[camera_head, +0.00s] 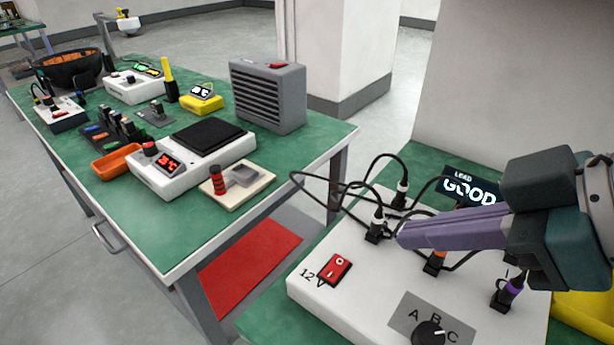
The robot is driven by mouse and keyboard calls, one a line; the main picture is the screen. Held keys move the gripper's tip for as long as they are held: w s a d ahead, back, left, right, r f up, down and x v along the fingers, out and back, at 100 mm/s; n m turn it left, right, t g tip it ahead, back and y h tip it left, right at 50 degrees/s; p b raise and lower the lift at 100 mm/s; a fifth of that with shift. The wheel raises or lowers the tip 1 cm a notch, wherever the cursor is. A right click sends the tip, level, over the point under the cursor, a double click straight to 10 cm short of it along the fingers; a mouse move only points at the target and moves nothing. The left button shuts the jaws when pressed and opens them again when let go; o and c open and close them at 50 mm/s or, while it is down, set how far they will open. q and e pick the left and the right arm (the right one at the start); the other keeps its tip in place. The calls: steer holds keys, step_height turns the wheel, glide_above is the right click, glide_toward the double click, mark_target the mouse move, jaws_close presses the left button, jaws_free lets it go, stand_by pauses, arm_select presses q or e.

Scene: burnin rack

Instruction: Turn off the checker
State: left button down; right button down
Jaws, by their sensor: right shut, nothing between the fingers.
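The checker (315,292) is a white box on the green bench at the lower right. A red rocker switch (335,269) sits on its top near the left corner, beside the label "12". A dial (428,334) marked A, B, C is at the front edge. A dark display (472,188) behind the box reads "LEAD GOOD". My right gripper (403,236) comes in from the right, shut and empty. Its fingertips are above the box, right of the switch, and look close to a black plug (376,228). The fingers hide part of the box's top. My left gripper is out of view.
Black cables loop over the box's back and left side. More plugs, orange (435,262) and purple (509,291), stand near the gripper. A second green table (210,236) at left holds a hot plate (172,183), a grey vented unit (268,97) and small devices.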

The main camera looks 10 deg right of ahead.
steer(key=b, duration=0.3)
glide_above(338, 261)
steer(key=s+d, duration=0.1)
steer(key=s, duration=0.2)
step_height(338, 261, down, 7)
steer(key=shift+w+r, duration=0.1)
steer(key=shift+w, duration=0.05)
steer(key=f, duration=0.3)
steer(key=shift+w+f+b, duration=0.2)
steer(key=shift+f+b, duration=0.05)
steer(key=shift+b, duration=0.05)
steer(key=shift+f, duration=0.35)
steer(key=shift+d, duration=0.1)
steer(key=shift+w+d+f, duration=0.1)
steer(key=shift+f, duration=0.2)
